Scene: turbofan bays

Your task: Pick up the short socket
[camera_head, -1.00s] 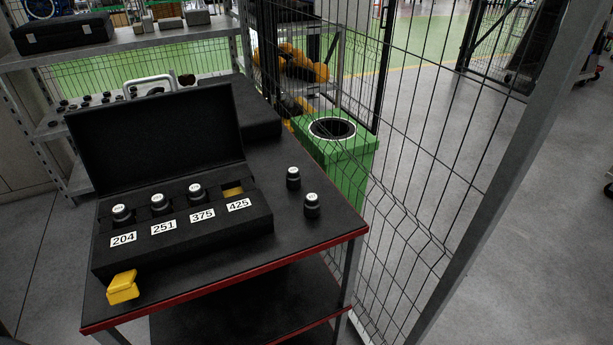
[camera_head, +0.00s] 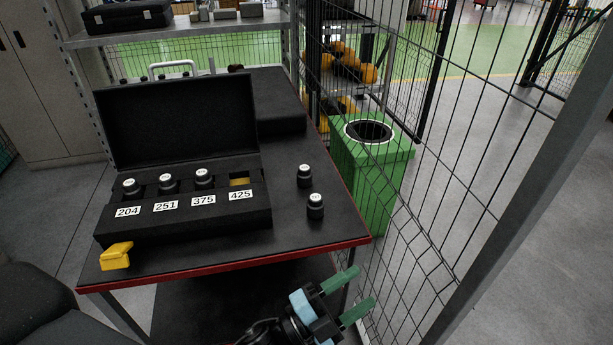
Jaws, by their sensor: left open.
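Two dark sockets with pale tops stand upright and loose on the cart top, right of the open black case (camera_head: 185,233). One is the rear socket (camera_head: 304,177); the other is the front socket (camera_head: 316,207), nearer the red edge. Their heights look close, and I cannot tell which is the short one. More sockets stand in the case at labels 204 (camera_head: 130,186), 251 (camera_head: 167,183) and 375 (camera_head: 204,178). The 425 slot (camera_head: 240,180) is empty, with yellow showing. My left gripper (camera_head: 361,288) is open and empty, in front of the cart's front edge and apart from the sockets. My right gripper is out of view.
The cart top (camera_head: 280,238) has a red front edge and is clear around the loose sockets. A yellow block (camera_head: 116,257) sits at its front left corner. A green bin (camera_head: 372,180) and a wire mesh fence (camera_head: 450,190) stand close on the right.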

